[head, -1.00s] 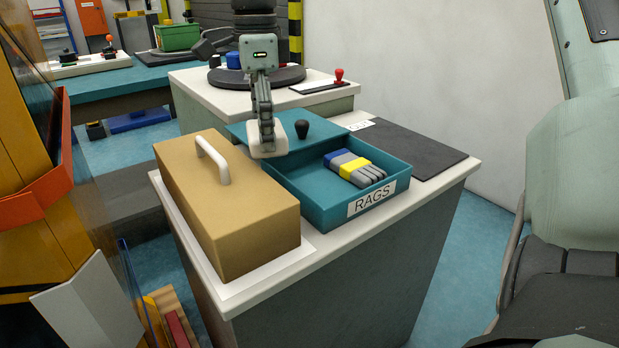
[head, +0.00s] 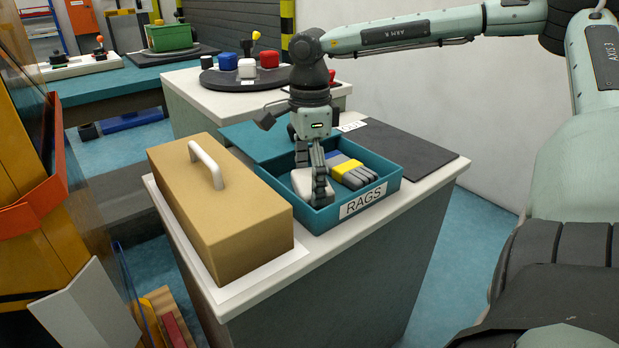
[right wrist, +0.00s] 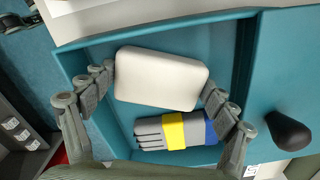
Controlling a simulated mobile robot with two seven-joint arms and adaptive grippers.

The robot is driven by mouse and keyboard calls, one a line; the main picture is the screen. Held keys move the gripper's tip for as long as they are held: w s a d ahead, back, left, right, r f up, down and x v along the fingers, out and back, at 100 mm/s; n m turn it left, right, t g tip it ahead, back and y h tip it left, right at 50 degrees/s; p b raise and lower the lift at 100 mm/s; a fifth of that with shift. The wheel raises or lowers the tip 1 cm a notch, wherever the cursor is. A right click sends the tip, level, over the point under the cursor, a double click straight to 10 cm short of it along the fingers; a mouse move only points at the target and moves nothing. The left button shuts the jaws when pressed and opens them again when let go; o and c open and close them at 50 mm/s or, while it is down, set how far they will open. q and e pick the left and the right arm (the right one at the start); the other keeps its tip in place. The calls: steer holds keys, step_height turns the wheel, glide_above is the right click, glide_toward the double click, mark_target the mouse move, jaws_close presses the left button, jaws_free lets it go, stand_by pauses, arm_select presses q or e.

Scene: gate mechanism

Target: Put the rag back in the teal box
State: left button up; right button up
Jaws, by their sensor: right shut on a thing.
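The rag (head: 303,186) is a white, padded block. My right gripper (head: 312,190) is shut on it, with one finger at each end in the right wrist view, where the rag (right wrist: 162,78) shows clearly. The teal box (head: 328,220) bears a RAGS label and is open at the front part. The rag is down inside its walls, in the left part of the opening in the head view. I cannot tell whether it touches the box floor. The teal lid (head: 250,137) lies drawn back; its black knob (right wrist: 290,132) shows in the right wrist view. My left gripper is out of view.
Folded grey gloves with yellow and blue bands (head: 350,171) lie in the box beside the rag. A tan case (head: 220,215) with a white handle stands close left of the box. A dark mat (head: 410,150) lies behind on the right. The white wall is beyond.

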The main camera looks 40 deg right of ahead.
mark_target(309, 180)
steer(key=shift+f, duration=0.1)
steer(key=o, duration=0.9)
steer(key=shift+r, duration=6.15)
